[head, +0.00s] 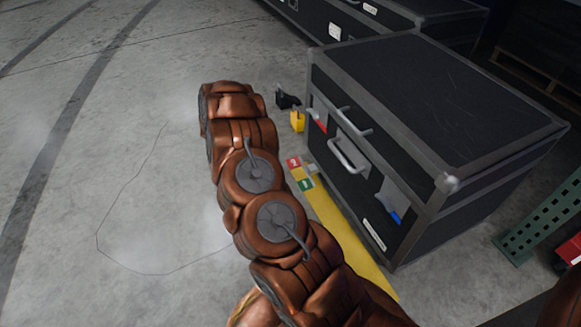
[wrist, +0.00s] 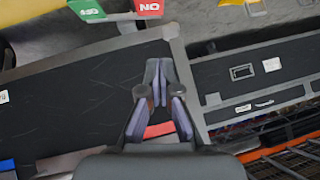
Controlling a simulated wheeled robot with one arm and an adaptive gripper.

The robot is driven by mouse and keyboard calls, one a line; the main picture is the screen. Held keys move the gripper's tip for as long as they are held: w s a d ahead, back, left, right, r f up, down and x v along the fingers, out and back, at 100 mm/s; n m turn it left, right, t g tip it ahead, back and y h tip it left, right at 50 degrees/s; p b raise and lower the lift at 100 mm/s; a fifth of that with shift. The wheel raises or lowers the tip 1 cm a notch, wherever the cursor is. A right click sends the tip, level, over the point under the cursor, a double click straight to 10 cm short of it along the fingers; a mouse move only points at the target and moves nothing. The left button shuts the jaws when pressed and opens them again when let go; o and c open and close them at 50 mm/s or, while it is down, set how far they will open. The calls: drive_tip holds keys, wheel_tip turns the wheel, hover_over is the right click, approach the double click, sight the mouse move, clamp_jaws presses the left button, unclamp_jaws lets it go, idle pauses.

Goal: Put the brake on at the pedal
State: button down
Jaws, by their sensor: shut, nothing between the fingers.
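The pedal (head: 311,169) is a small grey piece low at the front of the black case (head: 440,95), by a red plate (head: 293,162) and a green plate (head: 306,184). In the wrist view the red plate (wrist: 149,7), its letters reading NO in that picture, and the green plate (wrist: 87,10) show at the top edge. A grey part (wrist: 126,22), seemingly the pedal, lies just below them. My gripper (head: 287,100) is near the case's far left corner, beyond the pedal. In the wrist view its fingertips (wrist: 158,72) are together and empty, apart from the pedal.
The case front has metal handles (head: 350,155). A yellow strip (head: 340,235) runs along the floor before it, and a small yellow block (head: 297,121) is near its left corner. Another dark case (head: 350,25) stands behind. A green perforated post (head: 540,220) is at right. Floor at left is clear.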

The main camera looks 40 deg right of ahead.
drive_tip(key=shift+s+d+f+g, duration=0.3)
drive_tip(key=shift+s+f, duration=0.15)
drive_tip(key=shift+s, duration=0.1)
drive_tip(key=shift+f, duration=0.1)
drive_tip(key=b, duration=0.5)
hover_over(296, 161)
drive_tip(key=a, duration=0.3)
drive_tip(key=f, duration=0.7)
drive_tip(key=shift+s+f, duration=0.15)
drive_tip(key=shift+s, duration=0.2)
drive_tip(key=shift+w+f+b, duration=0.2)
drive_tip(key=shift+f+b, duration=0.05)
drive_tip(key=shift+f, duration=0.3)
drive_tip(key=shift+w+f+b, duration=0.15)
drive_tip(key=shift+f+b, duration=0.05)
drive_tip(key=shift+f, duration=0.3)
drive_tip(key=shift+w+f+b, duration=0.15)
drive_tip(key=shift+f+b, duration=0.15)
drive_tip(key=shift+f, duration=0.35)
